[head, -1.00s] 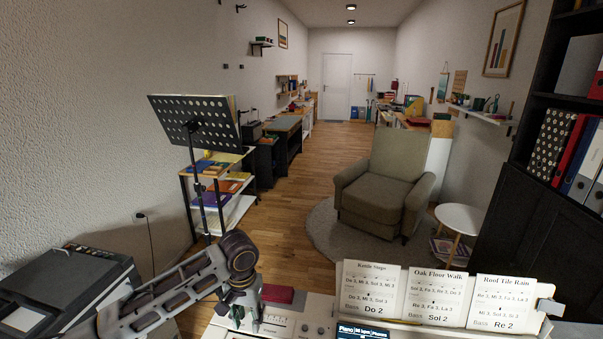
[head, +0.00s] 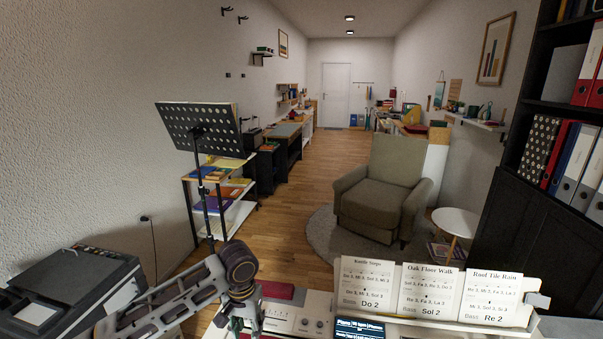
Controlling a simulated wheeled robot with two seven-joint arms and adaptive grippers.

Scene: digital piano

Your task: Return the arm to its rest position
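My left arm comes in from the lower left in the head view. My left gripper (head: 238,325) points down over the left end of the digital piano (head: 312,302), in front of its control panel. The fingers are dark, small and partly cut off by the bottom edge, so their opening is unclear. Nothing can be made out between them. The piano's small lit screen (head: 359,330) shows just right of it. My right gripper and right arm are out of view.
Three song cards (head: 430,291) stand on the piano's rest. A black music stand (head: 200,127) rises behind my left arm. A dark printer-like machine (head: 68,292) is at the lower left. An armchair (head: 383,190) and round white table (head: 456,221) stand beyond the piano.

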